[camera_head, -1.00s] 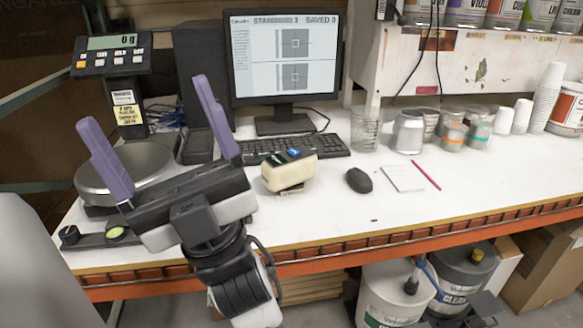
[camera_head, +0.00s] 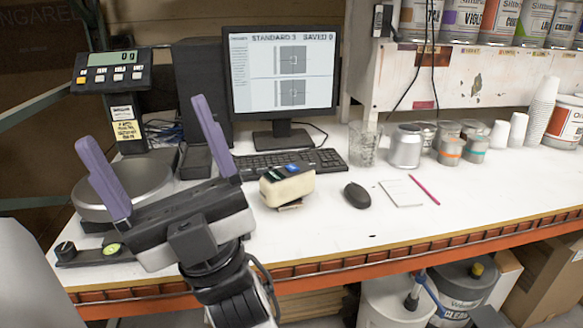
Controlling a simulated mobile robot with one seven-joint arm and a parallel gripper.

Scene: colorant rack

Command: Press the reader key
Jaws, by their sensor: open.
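The reader (camera_head: 288,188) is a small cream-coloured block on the white bench, in front of the keyboard. Its top carries a dark green patch and a blue key (camera_head: 292,168). My gripper (camera_head: 141,125) is open and empty, with two purple fingers spread wide and pointing up and away. It is left of the reader, and its right finger stands in front of the dark box behind the bench. The gripper body is near the reader's left side, apart from it in the picture. The monitor (camera_head: 281,75) shows "STANDARD 3" and "SAVED 0".
A scale (camera_head: 112,75) reading 0 g stands at the left. Behind the reader is a black keyboard (camera_head: 290,163). To its right are a mouse (camera_head: 357,195), notepad (camera_head: 401,192), pink pen (camera_head: 424,190), glass beaker (camera_head: 364,146) and several cans. The bench's front right is clear.

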